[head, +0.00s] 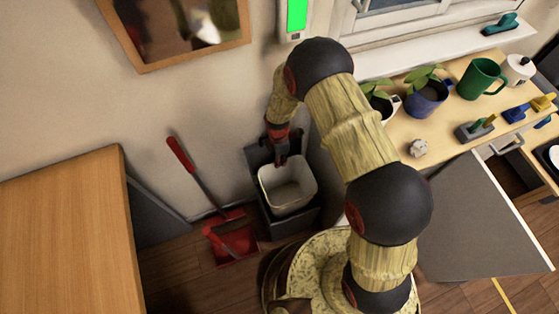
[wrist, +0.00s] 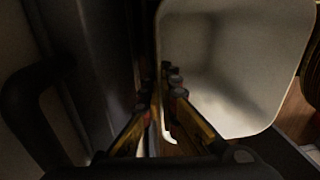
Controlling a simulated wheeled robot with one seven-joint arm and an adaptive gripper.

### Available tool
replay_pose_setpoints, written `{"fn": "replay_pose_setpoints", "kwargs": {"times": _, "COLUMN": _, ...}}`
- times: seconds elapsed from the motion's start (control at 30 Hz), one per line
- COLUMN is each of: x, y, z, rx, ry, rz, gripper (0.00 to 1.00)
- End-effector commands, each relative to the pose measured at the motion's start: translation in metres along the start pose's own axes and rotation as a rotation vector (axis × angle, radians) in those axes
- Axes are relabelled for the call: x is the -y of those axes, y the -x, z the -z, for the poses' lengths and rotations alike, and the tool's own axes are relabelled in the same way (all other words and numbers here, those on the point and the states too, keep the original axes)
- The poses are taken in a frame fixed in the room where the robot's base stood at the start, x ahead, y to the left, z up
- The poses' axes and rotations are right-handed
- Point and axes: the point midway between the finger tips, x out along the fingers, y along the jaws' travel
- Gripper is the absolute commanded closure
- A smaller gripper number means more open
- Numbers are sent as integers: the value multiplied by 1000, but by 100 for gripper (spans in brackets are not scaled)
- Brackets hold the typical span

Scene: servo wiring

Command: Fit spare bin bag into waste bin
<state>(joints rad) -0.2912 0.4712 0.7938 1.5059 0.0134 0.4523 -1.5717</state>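The white bin bag (head: 288,187) looks like an open, box-shaped liner with rounded corners. It sits at or in the mouth of the dark waste bin (head: 310,216), which stands on the floor against the wall. How deep it sits I cannot tell. My gripper (head: 282,158) points down at the bag's wall-side edge. In the wrist view the bag (wrist: 225,70) fills the right side. My fingertips (wrist: 162,88) are close together there, with the bag's pale edge between them. The fingertips are dark and partly hidden in the head view.
A wooden cabinet (head: 70,235) stands further left. The worktop (head: 440,125) at right holds mugs, plants and small parts.

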Motion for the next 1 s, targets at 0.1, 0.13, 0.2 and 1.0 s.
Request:
{"fn": "replay_pose_setpoints", "kwargs": {"times": 0.1, "x": 0, "y": -3, "z": 0, "rx": 0, "ry": 0, "rz": 0, "gripper": 100}}
{"fn": "replay_pose_setpoints", "kwargs": {"times": 0.13, "x": 0, "y": -4, "z": 0, "rx": 0, "ry": 0, "rz": 0, "gripper": 100}}
{"fn": "replay_pose_setpoints", "kwargs": {"times": 0.2, "x": -1, "y": -5, "z": 0, "rx": 0, "ry": 0, "rz": 0, "gripper": 100}}
{"fn": "replay_pose_setpoints", "kwargs": {"times": 1.0, "x": -2, "y": -23, "z": 0, "rx": 0, "ry": 0, "rz": -1, "gripper": 100}}
